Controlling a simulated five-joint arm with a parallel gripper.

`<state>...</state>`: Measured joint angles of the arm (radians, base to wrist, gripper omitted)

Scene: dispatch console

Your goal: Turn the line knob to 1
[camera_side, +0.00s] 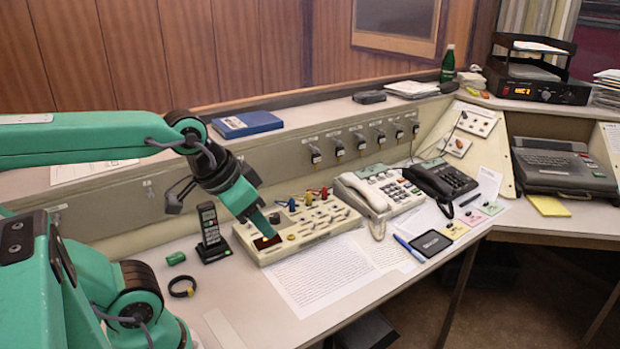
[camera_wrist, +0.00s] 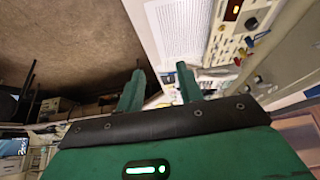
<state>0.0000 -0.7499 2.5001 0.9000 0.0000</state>
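The cream console box (camera_side: 330,232) lies on the desk, with small knobs, switches and coloured plugs on top. A small yellowish knob (camera_side: 291,237) sits beside a dark display window (camera_side: 266,242) at its left end. In the wrist view the console (camera_wrist: 227,42) is at the upper right, with a lit display (camera_wrist: 233,9) and a round knob (camera_wrist: 252,23). I cannot read which control is the line knob. My gripper (camera_side: 266,232) points down over the console's left end, partly covering it. In the wrist view its two fingers (camera_wrist: 160,70) are apart with nothing between them.
A cordless handset (camera_side: 211,229) stands left of the console. Printed sheets (camera_side: 325,275) lie in front. A white telephone (camera_side: 375,195) and a black telephone (camera_side: 440,182) stand to the right. A black ring (camera_side: 182,288) and a green cylinder (camera_side: 176,258) lie at the left.

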